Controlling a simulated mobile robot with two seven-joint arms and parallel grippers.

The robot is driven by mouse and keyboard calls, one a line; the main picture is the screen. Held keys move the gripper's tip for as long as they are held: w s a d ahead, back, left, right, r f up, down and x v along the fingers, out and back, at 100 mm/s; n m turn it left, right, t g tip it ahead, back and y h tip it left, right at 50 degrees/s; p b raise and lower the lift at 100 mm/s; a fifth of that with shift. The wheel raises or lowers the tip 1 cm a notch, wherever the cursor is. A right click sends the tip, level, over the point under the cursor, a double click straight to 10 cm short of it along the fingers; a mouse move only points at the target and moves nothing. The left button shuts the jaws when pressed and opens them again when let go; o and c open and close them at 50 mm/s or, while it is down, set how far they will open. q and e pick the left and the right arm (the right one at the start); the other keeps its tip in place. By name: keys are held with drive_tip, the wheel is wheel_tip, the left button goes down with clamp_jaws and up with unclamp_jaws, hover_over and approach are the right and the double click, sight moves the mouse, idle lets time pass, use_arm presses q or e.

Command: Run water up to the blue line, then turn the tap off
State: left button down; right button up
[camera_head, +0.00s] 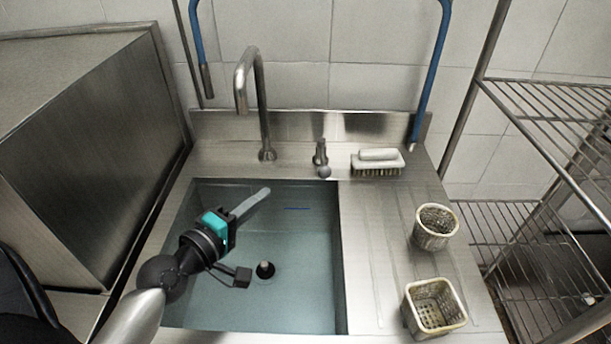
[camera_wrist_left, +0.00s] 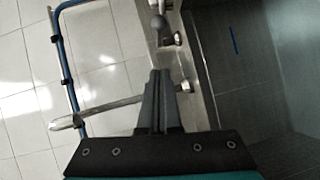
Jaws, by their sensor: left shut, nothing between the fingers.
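The steel sink basin (camera_head: 335,265) has a short blue line (camera_head: 297,209) on its back wall; the line also shows in the left wrist view (camera_wrist_left: 233,40). The gooseneck tap spout (camera_head: 262,105) rises behind the basin, and I see no stream from it. The tap lever (camera_head: 321,158), with a round knob, stands right of the spout; the knob also shows in the left wrist view (camera_wrist_left: 158,22). The basin looks bluish, but I cannot tell a water level. My left gripper (camera_head: 264,192) is shut and empty above the basin, apart from the lever. My right gripper is out of view.
A scrubbing brush (camera_head: 378,162) lies on the right of the counter's back. Two perforated baskets, one round (camera_head: 436,227) and one square (camera_head: 435,307), stand on the right drainboard. A wire shelf (camera_head: 555,110) is at the right, a steel cabinet (camera_head: 90,150) at the left.

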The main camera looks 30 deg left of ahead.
use_arm(q)
drive_tip(key=w+d+f, duration=0.2)
drive_tip(key=w+d, duration=0.2)
drive_tip(key=w, duration=0.7)
drive_tip(key=shift+w, duration=0.4)
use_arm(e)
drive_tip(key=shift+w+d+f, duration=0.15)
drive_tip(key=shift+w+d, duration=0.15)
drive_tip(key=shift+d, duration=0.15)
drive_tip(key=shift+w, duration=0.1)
